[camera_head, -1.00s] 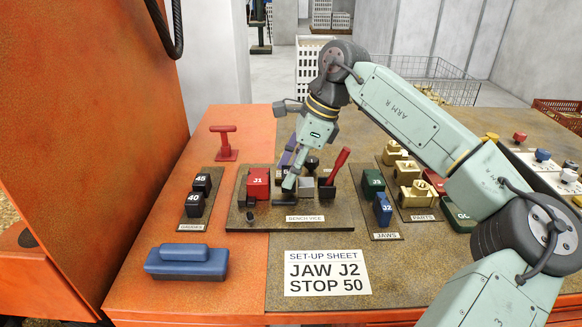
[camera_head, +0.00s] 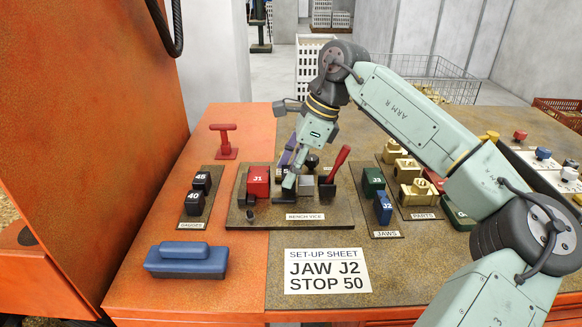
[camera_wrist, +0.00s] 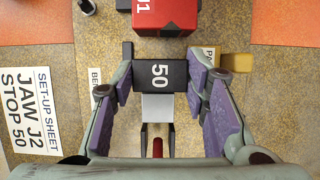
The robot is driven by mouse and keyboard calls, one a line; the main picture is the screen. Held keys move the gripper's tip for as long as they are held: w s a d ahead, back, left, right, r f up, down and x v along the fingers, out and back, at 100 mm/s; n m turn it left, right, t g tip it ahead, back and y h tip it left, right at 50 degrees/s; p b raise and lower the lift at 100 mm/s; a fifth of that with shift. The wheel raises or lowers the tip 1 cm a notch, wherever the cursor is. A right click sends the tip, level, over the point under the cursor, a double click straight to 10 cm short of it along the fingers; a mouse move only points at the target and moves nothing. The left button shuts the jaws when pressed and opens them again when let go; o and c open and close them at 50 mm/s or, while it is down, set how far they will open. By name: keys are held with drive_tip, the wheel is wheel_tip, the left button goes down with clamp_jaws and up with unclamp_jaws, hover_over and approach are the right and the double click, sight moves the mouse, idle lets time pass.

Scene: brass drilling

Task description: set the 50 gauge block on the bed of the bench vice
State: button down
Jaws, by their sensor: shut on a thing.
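The black 50 gauge block (camera_wrist: 160,76) is between the fingertips of my gripper (camera_wrist: 160,82), which is shut on it, in the wrist view. The block lies between the red J1 jaw (camera_wrist: 165,16) and a light grey block face (camera_wrist: 157,107) of the bench vice. In the head view my gripper (camera_head: 289,186) is low over the bench vice (camera_head: 340,216), between the J1 jaw (camera_head: 258,182) and the grey jaw (camera_head: 307,187). My fingers hide most of the block there. I cannot tell whether its underside touches the bed.
A red lever (camera_head: 337,164) rises at the vice's right. The gauges tray (camera_head: 195,212) with blocks 45 and 40 is to the left. The jaws tray (camera_head: 382,226) with J2 (camera_head: 383,208) is to the right. The set-up sheet (camera_head: 326,272) lies in front.

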drive_tip(key=shift+f+b, duration=0.35)
drive_tip(key=shift+f, duration=0.25)
idle(0.5)
drive_tip(key=c, duration=0.8)
unclamp_jaws()
drive_tip(key=shift+c, duration=0.2)
drive_tip(key=o, duration=0.4)
drive_tip(key=shift+r+p, duration=2.5)
drive_tip(key=shift+r, duration=1)
